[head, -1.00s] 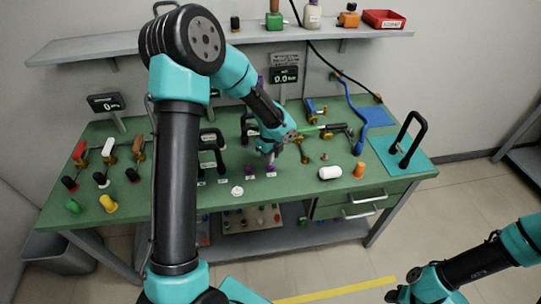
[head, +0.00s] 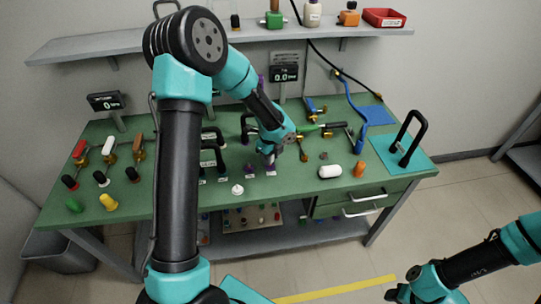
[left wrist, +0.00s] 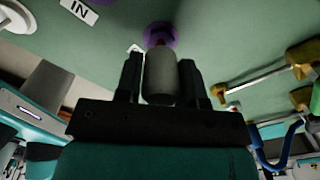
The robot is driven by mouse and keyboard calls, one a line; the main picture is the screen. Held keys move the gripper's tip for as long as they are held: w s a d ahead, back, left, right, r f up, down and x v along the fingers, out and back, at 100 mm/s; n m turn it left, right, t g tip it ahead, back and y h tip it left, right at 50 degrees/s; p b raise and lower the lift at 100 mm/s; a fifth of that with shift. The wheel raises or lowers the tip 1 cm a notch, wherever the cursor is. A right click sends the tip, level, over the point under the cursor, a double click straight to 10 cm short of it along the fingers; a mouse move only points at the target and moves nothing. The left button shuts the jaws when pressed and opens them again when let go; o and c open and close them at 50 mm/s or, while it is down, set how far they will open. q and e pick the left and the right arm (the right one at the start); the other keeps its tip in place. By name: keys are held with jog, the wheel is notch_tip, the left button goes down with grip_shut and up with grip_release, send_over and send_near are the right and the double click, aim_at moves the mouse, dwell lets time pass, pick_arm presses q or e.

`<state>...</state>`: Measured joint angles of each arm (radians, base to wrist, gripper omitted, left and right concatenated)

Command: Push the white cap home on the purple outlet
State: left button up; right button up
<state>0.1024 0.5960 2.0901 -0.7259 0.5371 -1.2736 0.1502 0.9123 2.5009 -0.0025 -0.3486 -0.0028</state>
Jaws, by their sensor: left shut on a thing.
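My left gripper (head: 269,160) is shut on the white cap, which looks pale grey in the left wrist view (left wrist: 160,78). The cap sits between the two dark fingers (left wrist: 160,85), in line with the purple outlet (left wrist: 160,33). Part of the outlet's round purple flange shows beyond the cap, with a small reddish bit between them. I cannot tell how far the cap is on the outlet. In the head view the outlet (head: 271,171) shows just below the fingertips. My right gripper (head: 400,293) is at the lower right, away from the bench; its jaws are unclear.
On the green bench, a white cylinder (head: 330,172) and an orange fitting (head: 360,169) stand right of the gripper. A small white piece (head: 238,189) lies to its left. Valves and hoses lie behind and right. An "IN" label (left wrist: 79,11) is near the outlet.

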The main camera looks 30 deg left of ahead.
pick_arm(q)
jog(key=shift+f, duration=1.2)
jog(key=o, duration=1)
jog(key=shift+r, duration=0.1)
notch_tip(320, 180, up, 17)
jog(key=shift+r, duration=0.2)
dwell(0.6)
